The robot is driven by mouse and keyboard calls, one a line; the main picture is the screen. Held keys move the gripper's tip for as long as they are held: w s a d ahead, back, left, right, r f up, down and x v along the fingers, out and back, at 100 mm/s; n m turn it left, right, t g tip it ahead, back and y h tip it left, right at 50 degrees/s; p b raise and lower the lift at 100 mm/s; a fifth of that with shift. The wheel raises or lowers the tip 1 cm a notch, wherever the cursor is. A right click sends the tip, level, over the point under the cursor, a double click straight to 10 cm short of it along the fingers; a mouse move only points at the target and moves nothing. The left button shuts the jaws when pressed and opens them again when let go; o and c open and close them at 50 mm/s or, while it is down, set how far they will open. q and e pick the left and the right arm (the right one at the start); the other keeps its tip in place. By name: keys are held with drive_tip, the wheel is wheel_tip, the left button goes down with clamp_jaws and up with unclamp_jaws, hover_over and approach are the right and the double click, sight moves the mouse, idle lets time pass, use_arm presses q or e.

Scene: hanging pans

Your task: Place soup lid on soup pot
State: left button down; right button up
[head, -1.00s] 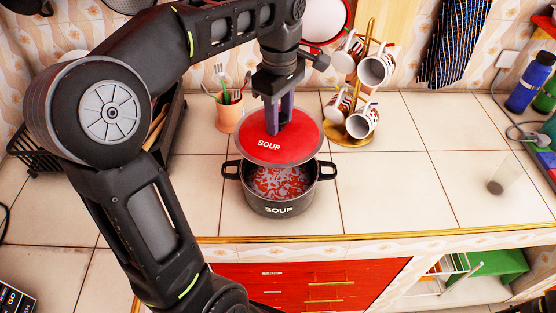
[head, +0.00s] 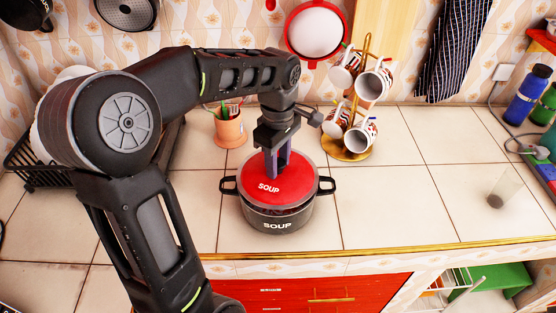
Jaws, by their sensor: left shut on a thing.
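The soup pot (head: 277,224) is dark grey with two black side handles and a white SOUP label. It stands upright on the tiled counter. The red soup lid (head: 295,186), also marked SOUP, is over the pot's mouth. Its front edge looks slightly above the rim, with a narrow dark gap; I cannot tell whether it touches elsewhere. My left gripper (head: 277,168) points down from above and is shut on the lid's handle, which the fingers hide. The pot's contents are almost fully covered. My right gripper is not in view.
A utensil cup (head: 229,130) stands behind the pot at left, and a gold mug rack (head: 347,154) with several mugs behind at right. A dish rack (head: 30,175) is far left. A clear glass (head: 503,188) stands at right; the counter between is bare.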

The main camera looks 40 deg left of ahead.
use_arm(q)
drive_tip(key=shift+f, duration=0.15)
drive_tip(key=shift+f+b, duration=0.55)
drive_tip(key=c, duration=0.9)
unclamp_jaws()
drive_tip(key=shift+c, duration=0.2)
